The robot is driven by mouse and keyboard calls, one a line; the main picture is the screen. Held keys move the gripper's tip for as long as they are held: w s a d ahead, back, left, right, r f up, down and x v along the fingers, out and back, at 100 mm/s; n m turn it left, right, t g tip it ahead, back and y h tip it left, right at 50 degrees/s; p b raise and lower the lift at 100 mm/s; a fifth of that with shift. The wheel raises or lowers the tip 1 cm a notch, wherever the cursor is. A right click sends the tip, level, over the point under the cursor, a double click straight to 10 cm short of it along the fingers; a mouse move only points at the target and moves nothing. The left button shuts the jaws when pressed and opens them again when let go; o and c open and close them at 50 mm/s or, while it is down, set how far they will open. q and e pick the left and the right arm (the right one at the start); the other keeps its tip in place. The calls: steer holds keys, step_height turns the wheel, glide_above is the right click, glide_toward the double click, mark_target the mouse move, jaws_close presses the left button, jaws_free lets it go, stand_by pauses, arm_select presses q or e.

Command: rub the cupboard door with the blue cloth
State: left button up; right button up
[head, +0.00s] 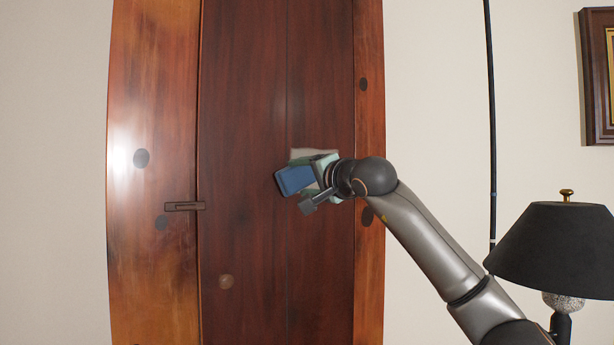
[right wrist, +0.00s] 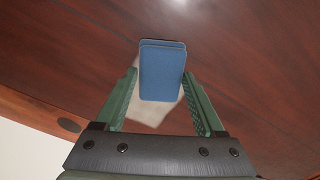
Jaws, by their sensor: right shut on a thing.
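The cupboard door (head: 242,120) is dark reddish-brown wood, upright and closed in a lighter orange-brown frame. My right gripper (head: 308,179) is in front of the door's right part, shut on the blue cloth (head: 294,181). In the right wrist view the cloth (right wrist: 162,72) is a folded blue block between the green fingertips, facing the door. I cannot tell whether it touches the door. A pale squarish patch (head: 312,153) shows on the door behind the gripper, partly hidden; it also shows in the right wrist view (right wrist: 150,117). My left gripper is not in view.
A dark latch (head: 184,206) sits at the door's left edge. At the right stand a black-shaded lamp (head: 560,243) and a thin dark vertical pole (head: 491,130). A framed picture (head: 594,75) hangs at the upper right. Plain wall (head: 430,80) flanks the cupboard.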

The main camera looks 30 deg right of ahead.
steer(key=shift+w+d+p, duration=0.1)
steer(key=shift+w+p, duration=0.85)
steer(key=shift+p, duration=0.05)
stand_by(0.5)
